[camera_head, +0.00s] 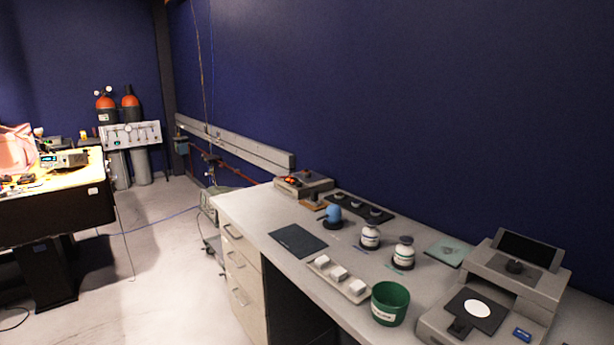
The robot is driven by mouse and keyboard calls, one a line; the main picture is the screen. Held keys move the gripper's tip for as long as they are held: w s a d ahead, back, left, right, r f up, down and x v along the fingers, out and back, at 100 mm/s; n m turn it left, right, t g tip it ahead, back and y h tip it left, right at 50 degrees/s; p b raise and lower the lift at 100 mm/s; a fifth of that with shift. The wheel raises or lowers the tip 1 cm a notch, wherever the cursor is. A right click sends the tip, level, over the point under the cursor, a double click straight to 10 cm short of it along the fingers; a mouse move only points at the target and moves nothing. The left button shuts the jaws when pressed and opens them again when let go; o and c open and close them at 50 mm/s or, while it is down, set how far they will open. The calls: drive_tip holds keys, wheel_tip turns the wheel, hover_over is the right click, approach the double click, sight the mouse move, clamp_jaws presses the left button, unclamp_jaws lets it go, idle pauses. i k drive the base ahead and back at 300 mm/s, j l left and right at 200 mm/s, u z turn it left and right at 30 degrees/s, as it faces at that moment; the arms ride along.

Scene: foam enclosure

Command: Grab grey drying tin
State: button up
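No object in the head view is clearly identifiable as the grey drying tin. A light tray (354,296) on the bench holds three small pale blocks or tins (339,274) in a row. Farther back, a dark holder (359,208) carries a few small greyish round pieces (375,211), too small to tell what they are. My gripper does not show.
The grey bench (262,228) runs along the blue wall. On it stand a green bin (389,304), two white bottles (370,238), a blue item (333,213), a dark mat (298,240) and a grey instrument (500,295). Floor (185,270) at left is open.

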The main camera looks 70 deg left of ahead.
sight(305, 174)
drive_tip(key=k+j, duration=0.15)
drive_tip(key=j, duration=0.25)
drive_tip(key=k+j+u, duration=0.1)
drive_tip(key=j, duration=0.25)
drive_tip(key=k+j, duration=0.15)
drive_tip(key=j, duration=0.25)
drive_tip(key=k+j+u, duration=0.1)
drive_tip(key=j, duration=0.25)
drive_tip(key=k+j, duration=0.15)
drive_tip(key=j, duration=0.25)
drive_tip(key=k+j+u, duration=0.1)
drive_tip(key=j, duration=0.3)
drive_tip(key=k+j, duration=0.1)
drive_tip(key=j, duration=0.3)
